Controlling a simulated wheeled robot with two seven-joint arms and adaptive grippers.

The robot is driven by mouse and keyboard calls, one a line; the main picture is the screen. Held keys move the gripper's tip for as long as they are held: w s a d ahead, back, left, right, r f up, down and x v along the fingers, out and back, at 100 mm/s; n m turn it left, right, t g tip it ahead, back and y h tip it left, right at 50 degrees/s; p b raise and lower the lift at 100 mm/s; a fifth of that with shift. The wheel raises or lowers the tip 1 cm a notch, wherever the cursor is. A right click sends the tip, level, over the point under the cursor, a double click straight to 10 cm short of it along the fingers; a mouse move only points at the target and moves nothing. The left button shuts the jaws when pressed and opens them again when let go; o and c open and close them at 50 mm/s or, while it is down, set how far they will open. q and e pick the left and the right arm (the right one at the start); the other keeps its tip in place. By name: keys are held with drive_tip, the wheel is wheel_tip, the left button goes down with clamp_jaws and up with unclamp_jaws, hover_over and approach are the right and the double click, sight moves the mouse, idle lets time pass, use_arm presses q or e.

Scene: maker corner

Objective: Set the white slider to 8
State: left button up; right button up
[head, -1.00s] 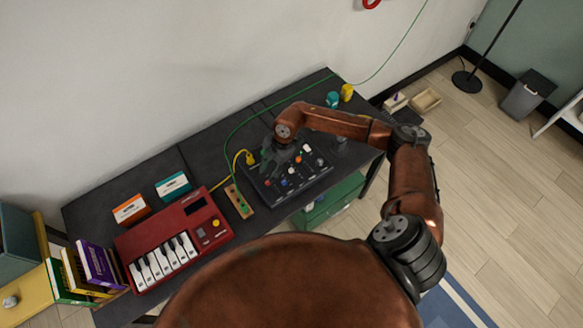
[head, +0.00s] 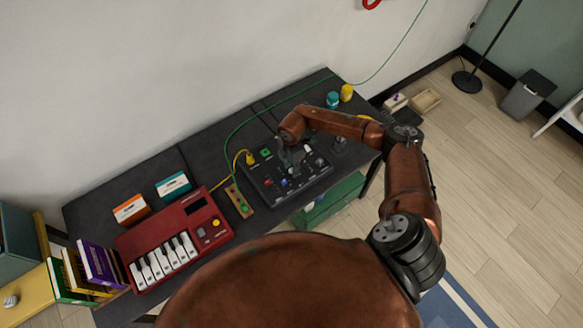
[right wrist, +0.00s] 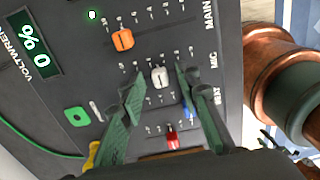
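The white slider (right wrist: 160,77) is a pale knob on a dark control panel (head: 262,193), with tick marks on both sides of its track. In the right wrist view it shows between the tips of my right gripper (right wrist: 159,76). The two fingers are apart, one on each side of the knob; I cannot tell whether they touch it. In the head view my right gripper (head: 288,160) is low over the panel and hides part of it. The panel's display (right wrist: 36,47) reads 0 %. My left gripper is not in view.
An orange slider (right wrist: 122,40), a blue knob (right wrist: 188,108) and a red knob (right wrist: 171,139) are close to the white one. A red keyboard (head: 207,240) and yellow and green cables share the table.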

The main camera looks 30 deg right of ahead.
clamp_jaws()
idle(0.3)
idle(0.4)
